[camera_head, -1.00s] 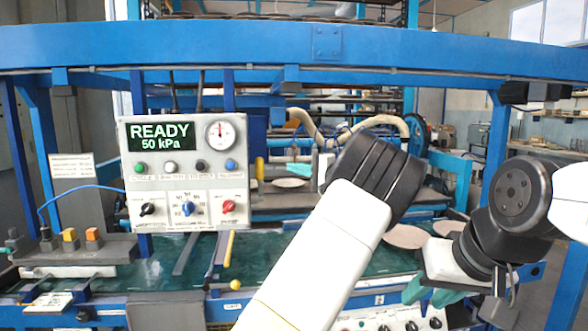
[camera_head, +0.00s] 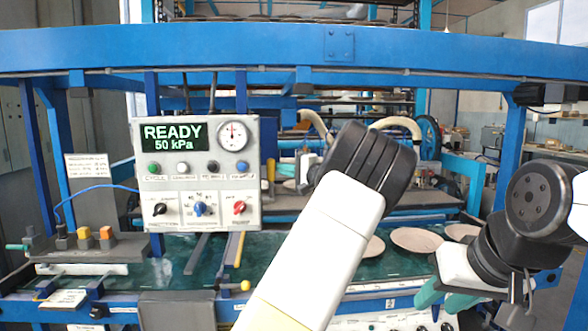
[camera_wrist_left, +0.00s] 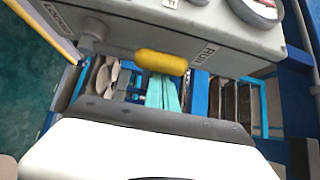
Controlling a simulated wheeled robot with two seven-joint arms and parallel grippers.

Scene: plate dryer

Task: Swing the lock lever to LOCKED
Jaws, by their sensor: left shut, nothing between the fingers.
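The lock lever has a yellow handle (camera_wrist_left: 160,62) on a grey rod, under the grey control box, in the left wrist view. Its handle lies by the RUN label, away from the other label at the upper left. In the head view the yellow handle (camera_head: 271,170) shows at the box's right side. My left gripper's teal fingers (camera_wrist_left: 162,92) are shut and empty, close to the handle, which crosses in front of their tips; contact cannot be told. In the head view my left wrist mostly hides this gripper. My right gripper (camera_head: 444,297) is open and empty at the lower right.
The control box (camera_head: 197,173) reads READY, 50 kPa. Plates (camera_head: 416,240) lie on the green bed to the right. A blue beam (camera_head: 330,48) spans above.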

